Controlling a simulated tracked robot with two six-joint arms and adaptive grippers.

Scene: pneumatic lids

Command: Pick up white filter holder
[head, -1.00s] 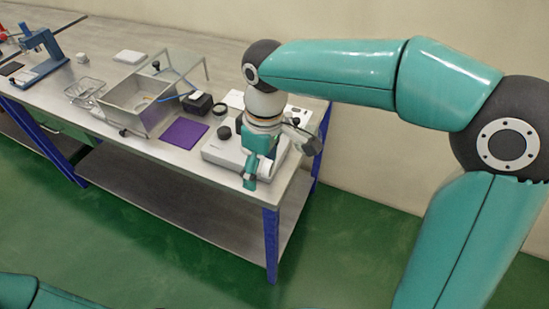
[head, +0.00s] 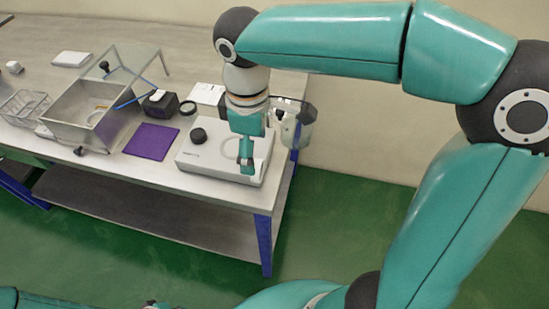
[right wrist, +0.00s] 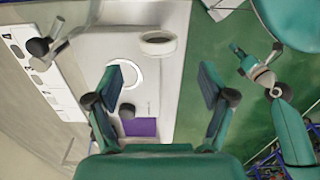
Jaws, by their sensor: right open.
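A white ring-shaped part, which looks like the white filter holder (right wrist: 158,42), stands near the front edge of the white device in the right wrist view. I cannot make it out in the head view, where my right gripper covers part of that area. My right gripper (head: 246,163) is over the device, pointing down. Its fingers (right wrist: 160,82) are spread wide with nothing between them. The white ring shows beyond the fingertips, not touching them. My left gripper (right wrist: 243,60) shows small in the right wrist view, apart from the table; its fingers are unclear.
The white device (head: 210,164) has a black knob (head: 198,136) and a round ring outline on top. A purple mat (head: 150,141), black box (head: 160,103), metal tray (head: 72,124) and wire basket (head: 22,105) are to the left. A clear vessel (head: 305,130) is behind the gripper.

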